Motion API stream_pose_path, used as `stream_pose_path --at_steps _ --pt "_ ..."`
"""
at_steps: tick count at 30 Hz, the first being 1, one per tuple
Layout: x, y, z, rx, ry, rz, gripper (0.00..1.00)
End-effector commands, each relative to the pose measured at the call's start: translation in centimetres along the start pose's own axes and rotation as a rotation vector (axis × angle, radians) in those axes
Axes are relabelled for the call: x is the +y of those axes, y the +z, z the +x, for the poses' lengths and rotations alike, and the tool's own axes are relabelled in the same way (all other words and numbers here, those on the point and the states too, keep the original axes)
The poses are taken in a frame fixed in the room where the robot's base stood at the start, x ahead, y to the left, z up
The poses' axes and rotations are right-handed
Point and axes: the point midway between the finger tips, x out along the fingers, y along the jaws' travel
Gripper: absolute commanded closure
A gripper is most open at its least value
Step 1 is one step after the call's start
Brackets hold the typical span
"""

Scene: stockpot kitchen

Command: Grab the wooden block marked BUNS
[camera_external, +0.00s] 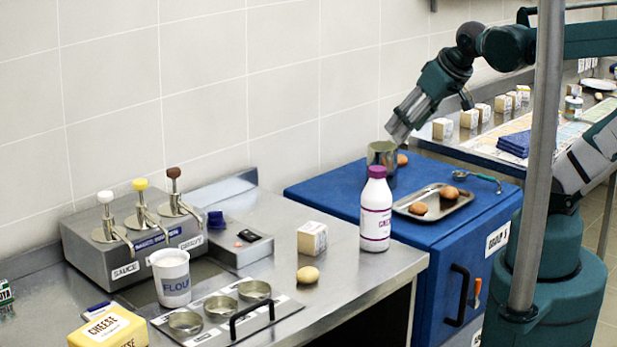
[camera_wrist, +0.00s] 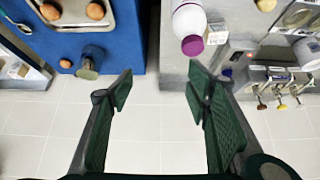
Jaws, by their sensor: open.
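Several small pale wooden blocks with labels are in view, but I cannot read BUNS on any of them. One block (camera_external: 312,238) stands alone on the steel counter, left of the white bottle; a labelled block also shows beside the bottle in the wrist view (camera_wrist: 212,38). More blocks (camera_external: 442,128) stand in a row on the far counter along the wall. My gripper (camera_external: 398,134) hangs above the back of the blue cabinet, near a metal cup.
The white bottle with a purple cap (camera_external: 376,208) stands at the counter's edge. On the blue cabinet (camera_external: 320,182) are the metal cup (camera_external: 382,160) and a tray (camera_external: 412,206) with eggs. A sauce dispenser (camera_external: 105,252) stands left. A grey pole (camera_external: 537,160) crosses the foreground.

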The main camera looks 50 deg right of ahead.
Motion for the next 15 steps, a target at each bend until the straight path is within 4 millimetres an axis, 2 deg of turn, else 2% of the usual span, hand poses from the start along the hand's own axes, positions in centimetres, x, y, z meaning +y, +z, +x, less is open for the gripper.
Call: stream_pose_path --at_steps 7,15 --pt "0.0 -0.5 -0.7 0.0 0.0 0.0 0.51" --pt "0.0 -2.1 -2.9 0.0 0.0 0.0 0.51"
